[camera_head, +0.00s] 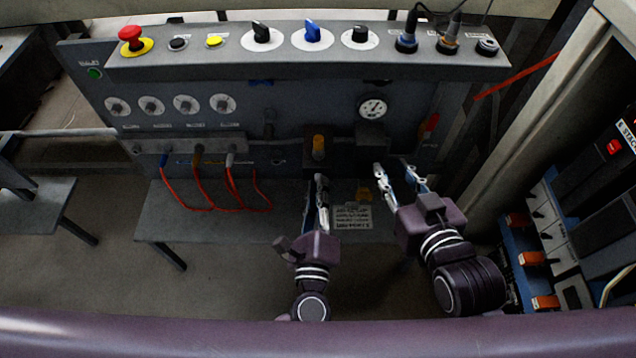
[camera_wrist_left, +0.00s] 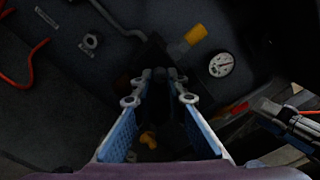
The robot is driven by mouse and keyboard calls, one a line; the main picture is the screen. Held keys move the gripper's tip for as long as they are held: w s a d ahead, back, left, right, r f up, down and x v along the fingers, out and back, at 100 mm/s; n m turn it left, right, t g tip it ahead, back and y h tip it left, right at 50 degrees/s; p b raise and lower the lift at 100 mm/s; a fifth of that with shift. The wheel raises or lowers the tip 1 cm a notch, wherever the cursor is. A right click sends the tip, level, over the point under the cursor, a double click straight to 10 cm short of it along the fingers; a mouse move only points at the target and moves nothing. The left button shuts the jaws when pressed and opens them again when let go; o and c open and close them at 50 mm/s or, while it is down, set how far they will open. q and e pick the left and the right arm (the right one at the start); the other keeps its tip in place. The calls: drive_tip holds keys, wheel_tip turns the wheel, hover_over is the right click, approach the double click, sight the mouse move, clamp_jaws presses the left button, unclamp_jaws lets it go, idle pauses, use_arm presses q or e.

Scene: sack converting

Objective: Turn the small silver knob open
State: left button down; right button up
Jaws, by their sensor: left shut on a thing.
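My left gripper (camera_head: 321,182) is just below the orange handle (camera_head: 319,147) on the panel front. In the left wrist view its fingers (camera_wrist_left: 164,76) are closed around a dark, knob-like part (camera_wrist_left: 170,78) in deep shade. I cannot tell its colour or whether it is the small silver knob. A small silver round fitting (camera_wrist_left: 90,41) with a label sits to the upper left of the fingers, apart from them. My right gripper (camera_head: 396,170) is open and empty, to the right of the left one and below the gauge.
A round gauge (camera_head: 372,107) is on the panel, right of the orange handle. Silver dials (camera_head: 185,104) sit in a row at left, above red hoses (camera_head: 200,190). The top ledge carries a red button (camera_head: 131,34) and several knobs. A yellow part (camera_head: 364,190) lies below.

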drive_tip(key=s+d+f+g+h+p, duration=0.1)
drive_tip(key=s+d+f+g+p, duration=0.3)
drive_tip(key=s, duration=0.5)
drive_tip(key=s+d+f+g+h+p, duration=0.2)
drive_tip(key=s+f+g, duration=0.4)
drive_tip(key=s, duration=0.3)
use_arm(q)
drive_tip(key=shift+f+m+g+y+p, duration=0.2)
drive_tip(key=shift+m+p, duration=1.25)
drive_tip(key=shift+m, duration=2.45)
drive_tip(key=shift+r+m+g+y+p, duration=0.2)
drive_tip(key=shift+m+p, duration=1.25)
drive_tip(key=shift+m, duration=2.45)
use_arm(e)
wheel_tip(320, 180, down, 22)
drive_tip(key=s+g, duration=0.1)
drive_tip(key=s, duration=0.1)
drive_tip(key=shift+s+g, duration=0.15)
drive_tip(key=shift+g, duration=0.15)
use_arm(q)
drive_tip(key=shift+f, duration=0.1)
use_arm(e)
drive_tip(key=shift+d, duration=0.1)
use_arm(q)
drive_tip(key=c, duration=1.9)
unclamp_jaws()
drive_tip(key=shift+c, duration=0.2)
